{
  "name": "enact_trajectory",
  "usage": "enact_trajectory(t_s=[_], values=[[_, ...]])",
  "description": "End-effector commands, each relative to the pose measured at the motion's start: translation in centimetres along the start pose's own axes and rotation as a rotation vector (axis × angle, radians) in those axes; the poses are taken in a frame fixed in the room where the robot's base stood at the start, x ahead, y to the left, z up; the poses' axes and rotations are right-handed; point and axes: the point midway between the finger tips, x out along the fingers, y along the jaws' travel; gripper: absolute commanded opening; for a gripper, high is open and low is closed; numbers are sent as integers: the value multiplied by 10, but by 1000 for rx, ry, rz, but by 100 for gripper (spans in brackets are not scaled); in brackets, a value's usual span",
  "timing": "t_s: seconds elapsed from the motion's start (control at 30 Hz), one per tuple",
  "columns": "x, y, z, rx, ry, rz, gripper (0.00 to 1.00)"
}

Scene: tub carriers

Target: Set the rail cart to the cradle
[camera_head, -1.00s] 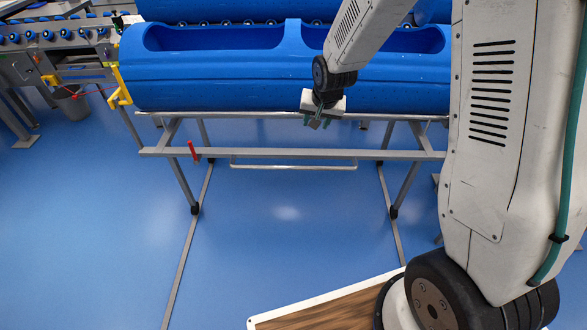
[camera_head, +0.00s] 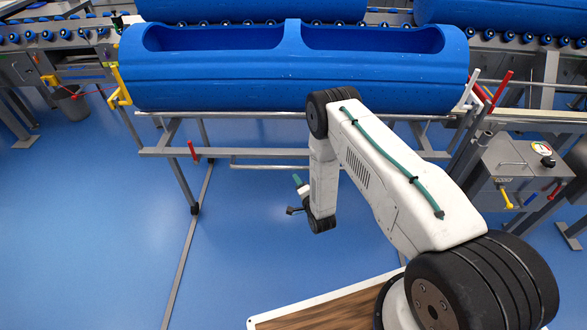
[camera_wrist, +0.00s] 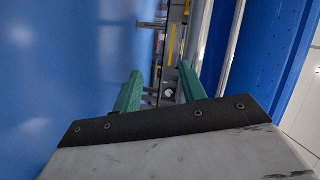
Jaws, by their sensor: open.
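The rail cart's grey metal frame (camera_head: 215,152) stands on legs over floor rails (camera_head: 186,260). It has a low front handle bar (camera_head: 262,167) and a red lever (camera_head: 193,151) at its left. A long blue tub (camera_head: 215,75) with two top openings lies on it. My gripper (camera_head: 297,192) hangs below and in front of the handle bar, apart from it. In the wrist view its two green fingers (camera_wrist: 158,88) are spread and empty, with the cart's frame beyond them. I cannot tell for certain which part is the cradle.
A roller line (camera_head: 495,38) with more blue tubs runs behind the cart. A bin (camera_head: 70,101) stands at far left. The blue floor (camera_head: 110,230) at left is clear.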

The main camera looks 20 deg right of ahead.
Motion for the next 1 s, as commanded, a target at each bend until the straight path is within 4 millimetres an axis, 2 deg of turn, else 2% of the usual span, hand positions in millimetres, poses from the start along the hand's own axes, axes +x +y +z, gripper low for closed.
enact_trajectory(t_s=[0.2,0.37,0.8,1.0], values=[[-18,-15,-2,163,51,-260,41],[-21,-23,-4,209,59,-336,41],[37,-44,-10,209,60,-340,41],[48,-47,-11,209,59,-338,41]])
